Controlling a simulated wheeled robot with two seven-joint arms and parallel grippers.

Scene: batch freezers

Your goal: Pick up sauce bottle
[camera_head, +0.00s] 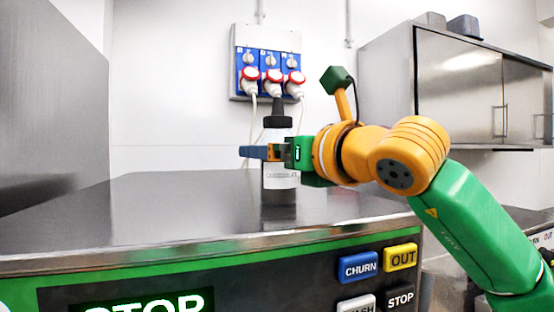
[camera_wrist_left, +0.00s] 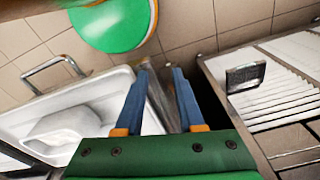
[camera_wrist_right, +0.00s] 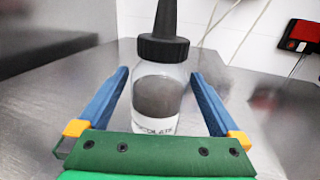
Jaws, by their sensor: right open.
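The sauce bottle (camera_head: 279,180) stands upright on the steel machine top in the head view. It is clear with dark sauce, a white label and a black nozzle cap. My right gripper (camera_head: 262,153) reaches in from the right at the bottle's mid-height, one blue finger crossing in front of it. In the right wrist view the bottle (camera_wrist_right: 160,95) stands between the open blue fingers of the right gripper (camera_wrist_right: 160,90), with a gap on each side. My left gripper (camera_wrist_left: 162,70) shows only in the left wrist view, its fingers apart, low over floor tiles.
The machine top (camera_head: 150,205) around the bottle is clear. Its front panel carries buttons (camera_head: 358,266). Wall sockets with red plugs (camera_head: 273,76) are behind, and a steel cabinet (camera_head: 460,85) hangs at right. A white basin-like unit (camera_wrist_left: 75,115) lies near my left gripper.

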